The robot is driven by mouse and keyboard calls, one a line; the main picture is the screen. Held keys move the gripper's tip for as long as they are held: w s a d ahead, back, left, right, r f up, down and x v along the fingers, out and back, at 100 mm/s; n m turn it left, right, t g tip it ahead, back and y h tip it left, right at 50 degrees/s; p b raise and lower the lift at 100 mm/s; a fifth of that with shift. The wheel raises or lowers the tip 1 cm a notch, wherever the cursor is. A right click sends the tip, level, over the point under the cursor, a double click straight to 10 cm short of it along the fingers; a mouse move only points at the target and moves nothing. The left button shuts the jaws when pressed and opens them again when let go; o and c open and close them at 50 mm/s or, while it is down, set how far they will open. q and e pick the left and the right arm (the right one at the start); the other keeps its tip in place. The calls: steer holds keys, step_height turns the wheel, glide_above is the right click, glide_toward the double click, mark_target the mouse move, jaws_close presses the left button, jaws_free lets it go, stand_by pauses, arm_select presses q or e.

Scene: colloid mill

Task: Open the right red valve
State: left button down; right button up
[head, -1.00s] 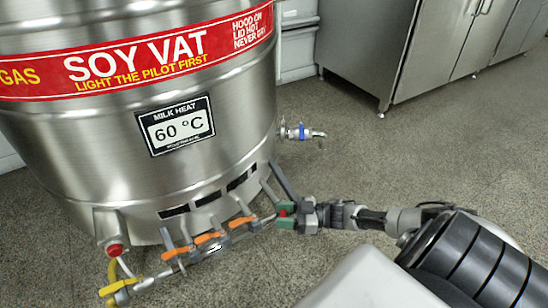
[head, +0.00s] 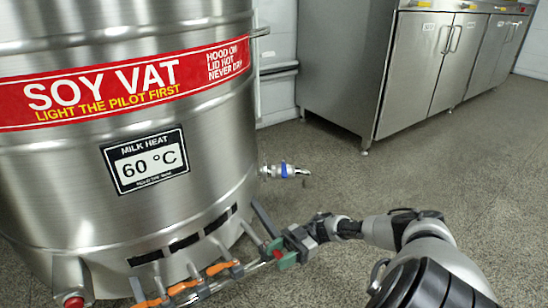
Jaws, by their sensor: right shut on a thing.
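The red valve (head: 277,254) is at the right end of the pipe low on the front of the steel vat (head: 60,215). Only a small red part of it shows between green finger pads. My right gripper (head: 283,254) reaches in from the right and is shut on this valve. The pads hide most of the handle, so its angle cannot be told. My left gripper is not in view.
Several orange valve handles (head: 217,268) sit along the same pipe to the left. A red knob (head: 73,301) is at the lower left. A blue-banded tap (head: 284,170) sticks out from the vat's right side. Steel cabinets (head: 415,75) stand behind, with open floor (head: 340,165) between.

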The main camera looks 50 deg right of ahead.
stand_by(0.3)
steer(key=o, duration=1.3)
steer(key=b+v, duration=0.1)
steer(key=v, duration=1)
